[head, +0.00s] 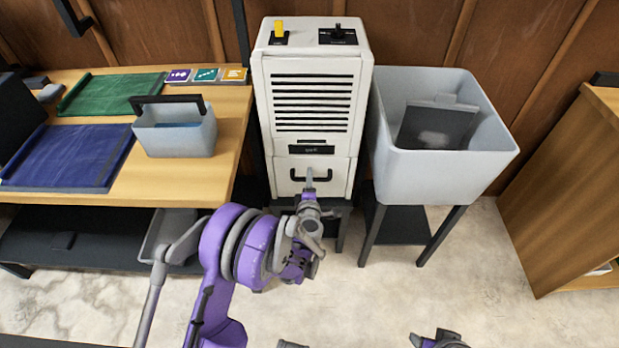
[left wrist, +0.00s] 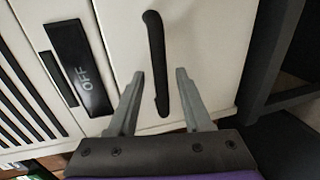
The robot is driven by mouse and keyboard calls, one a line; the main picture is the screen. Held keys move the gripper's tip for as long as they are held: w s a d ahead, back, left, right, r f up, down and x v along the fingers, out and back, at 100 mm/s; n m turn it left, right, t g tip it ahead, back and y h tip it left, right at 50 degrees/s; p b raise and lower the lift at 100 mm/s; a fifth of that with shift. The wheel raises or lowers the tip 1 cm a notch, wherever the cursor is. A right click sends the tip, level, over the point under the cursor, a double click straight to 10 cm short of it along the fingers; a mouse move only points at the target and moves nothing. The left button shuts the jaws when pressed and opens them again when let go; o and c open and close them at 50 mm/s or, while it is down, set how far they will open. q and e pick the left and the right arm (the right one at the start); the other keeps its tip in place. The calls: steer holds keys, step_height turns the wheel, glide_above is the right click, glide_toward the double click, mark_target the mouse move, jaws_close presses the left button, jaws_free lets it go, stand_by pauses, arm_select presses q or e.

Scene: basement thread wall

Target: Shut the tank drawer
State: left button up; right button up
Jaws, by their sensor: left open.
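The tank drawer (head: 338,172) is the white lower front of the white cabinet-like machine (head: 262,95) in the head view. Its black bar handle (head: 294,177) runs across the drawer front. The drawer front (left wrist: 212,40) and handle (left wrist: 154,30) also show in the left wrist view. I cannot tell how far the drawer stands out. My left gripper (head: 310,174) is open at the handle. In the left wrist view its fingertips (left wrist: 160,73) lie on either side of the handle; contact is not visible. A dark and purple part of mine at the bottom edge does not show gripper jaws.
A grey laundry-type sink (head: 390,150) on dark legs stands right of the machine. A wooden bench (head: 225,110) with trays and a handled grey caddy (head: 180,138) is at left. A wooden cabinet (head: 560,190) is far right.

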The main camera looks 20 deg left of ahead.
arm_select(q)
steer(key=v, duration=0.9)
steer(key=shift+s+p, duration=0.25)
steer(key=shift+p, duration=0.05)
arm_select(e)
steer(key=shift+r, duration=0.4)
arm_select(q)
steer(key=shift+d, duration=0.1)
